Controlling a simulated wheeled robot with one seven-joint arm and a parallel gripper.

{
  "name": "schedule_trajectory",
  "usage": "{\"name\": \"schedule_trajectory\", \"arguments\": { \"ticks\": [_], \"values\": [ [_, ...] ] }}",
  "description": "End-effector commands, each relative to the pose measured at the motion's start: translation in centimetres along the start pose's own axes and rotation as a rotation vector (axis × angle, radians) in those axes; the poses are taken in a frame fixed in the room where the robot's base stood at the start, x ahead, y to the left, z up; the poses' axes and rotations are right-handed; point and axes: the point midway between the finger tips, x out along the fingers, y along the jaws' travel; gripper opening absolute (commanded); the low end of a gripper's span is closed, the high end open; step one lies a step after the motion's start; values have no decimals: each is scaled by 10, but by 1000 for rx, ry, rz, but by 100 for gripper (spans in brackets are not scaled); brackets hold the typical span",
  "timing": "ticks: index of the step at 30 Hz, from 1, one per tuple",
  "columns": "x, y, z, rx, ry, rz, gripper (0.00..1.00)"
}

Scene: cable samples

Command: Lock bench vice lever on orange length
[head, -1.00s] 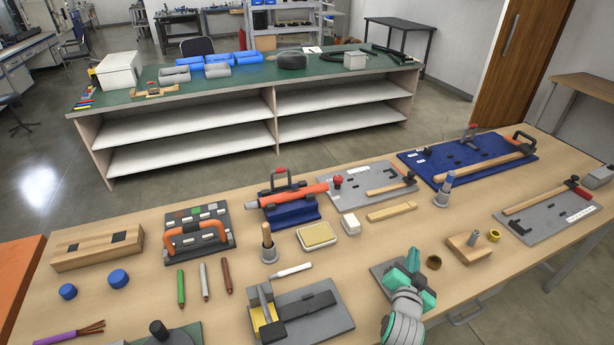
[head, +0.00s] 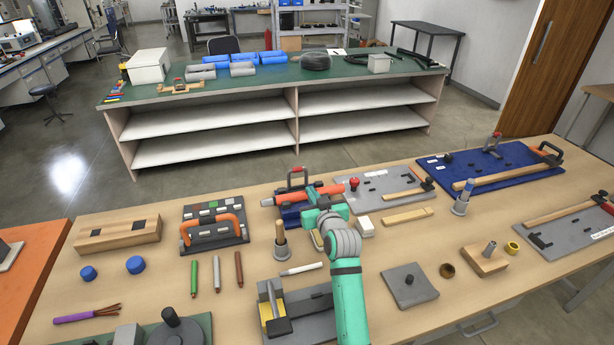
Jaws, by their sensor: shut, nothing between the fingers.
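The orange length (head: 330,190) lies in the bench vice, a dark-jawed device on a blue base (head: 288,216), at the middle of the wooden table. The vice's dark upright lever frame with a red top (head: 297,171) stands behind the orange length. My gripper (head: 312,203), teal, is shut and empty. It is in front of the vice and the right half of the orange length, covering part of the blue base. I cannot tell whether it touches the vice. Its fingertips are partly hidden by its own body.
A grey board with a red knob (head: 374,192) lies right of the vice. An upright tool in a grey holder (head: 281,240) stands close on its left. A white block (head: 364,226) and a wooden strip (head: 407,216) lie to the right. A grey plate (head: 409,286) is nearer me.

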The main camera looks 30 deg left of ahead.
Motion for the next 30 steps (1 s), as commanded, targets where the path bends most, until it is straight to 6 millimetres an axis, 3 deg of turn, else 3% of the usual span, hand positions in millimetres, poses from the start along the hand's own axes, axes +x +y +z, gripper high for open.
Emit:
{"name": "schedule_trajectory", "arguments": {
  "ticks": [5,11,30],
  "values": [
    [0,1,0,2,0,2,0],
    [15,0,0,2,-1,1,0],
    [118,1,0,2,-1,3,0]
  ]
}}
